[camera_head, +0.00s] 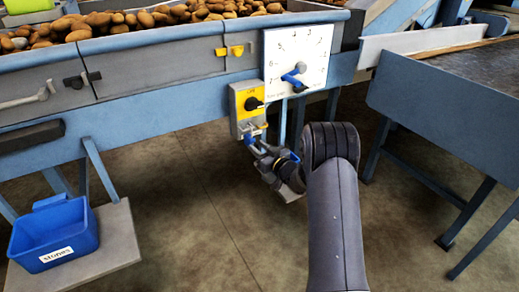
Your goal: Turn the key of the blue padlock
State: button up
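A yellow switch box (240,98) with a black rotary knob (253,104) is fixed to the blue frame of the grader. My gripper (254,143) is at the lower edge of the box, right at this blue shape, reaching up from the lower right. The fingertips are small and overlap the blue parts, so I cannot tell whether they are open, shut or touching the padlock.
A white numbered dial plate (312,50) with a blue handle (293,77) is just right of the box. Potatoes (150,18) fill the trough above. A blue bin labelled stones (55,232) stands on a low grey platform at left. A blue-sided table (440,110) is at right.

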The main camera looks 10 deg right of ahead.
jog(key=shift+c, duration=0.2)
grip_shut()
jog(key=shift+f+n+b, duration=0.1)
jog(key=shift+n+b, duration=0.2)
jog(key=shift+b, duration=0.1)
jog(key=n+b, duration=1.4)
jog(key=n, duration=0.3)
jog(key=shift+s+a, duration=0.1)
jog(key=shift+a, duration=0.05)
jog(key=shift+n, duration=0.3)
